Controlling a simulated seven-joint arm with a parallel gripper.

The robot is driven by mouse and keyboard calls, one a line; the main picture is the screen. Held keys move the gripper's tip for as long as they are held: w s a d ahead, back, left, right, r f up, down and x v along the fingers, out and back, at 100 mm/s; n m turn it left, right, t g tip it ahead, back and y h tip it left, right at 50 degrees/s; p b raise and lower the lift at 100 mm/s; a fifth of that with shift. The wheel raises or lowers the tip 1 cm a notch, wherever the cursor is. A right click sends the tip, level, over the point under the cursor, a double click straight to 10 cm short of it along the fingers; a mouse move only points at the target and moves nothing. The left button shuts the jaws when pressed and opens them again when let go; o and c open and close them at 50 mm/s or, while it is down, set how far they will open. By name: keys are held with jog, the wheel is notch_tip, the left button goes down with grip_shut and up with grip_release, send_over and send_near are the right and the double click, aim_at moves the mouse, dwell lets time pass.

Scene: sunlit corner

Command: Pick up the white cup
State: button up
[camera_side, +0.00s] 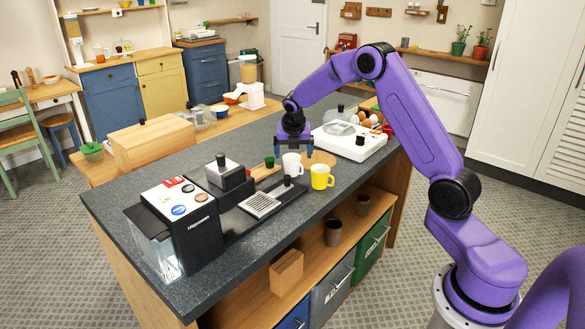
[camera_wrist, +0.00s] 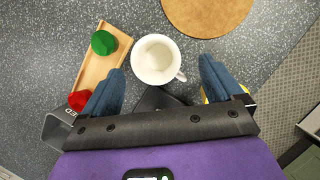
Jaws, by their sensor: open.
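The white cup (camera_side: 292,165) stands upright on the dark speckled counter, just left of a yellow mug (camera_side: 321,177). In the wrist view I look down into the empty white cup (camera_wrist: 157,60), its handle pointing to the lower right. My gripper (camera_side: 294,152) is above the cup in the side view. In the wrist view my gripper (camera_wrist: 160,78) is open, with one blue finger on each side of the cup's near part. I see no clear contact between fingers and cup. The yellow mug is mostly hidden behind the right finger in the wrist view.
A wooden tray (camera_wrist: 97,68) with a green piece (camera_wrist: 104,42) and a red piece (camera_wrist: 80,100) lies left of the cup. A round wooden board (camera_wrist: 208,10) lies beyond it. A coffee machine (camera_side: 185,220) stands at the counter's near left, a white appliance (camera_side: 350,140) to the right.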

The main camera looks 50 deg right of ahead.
aim_at(292, 157)
jog(key=shift+w+x, duration=0.15)
jog(key=shift+x, duration=0.9)
jog(key=shift+w+x, duration=0.15)
jog(key=shift+x, duration=0.85)
jog(key=shift+a, duration=0.1)
jog(key=c, duration=1.2)
jog(key=shift+c, duration=0.2)
jog(key=shift+r, duration=0.2)
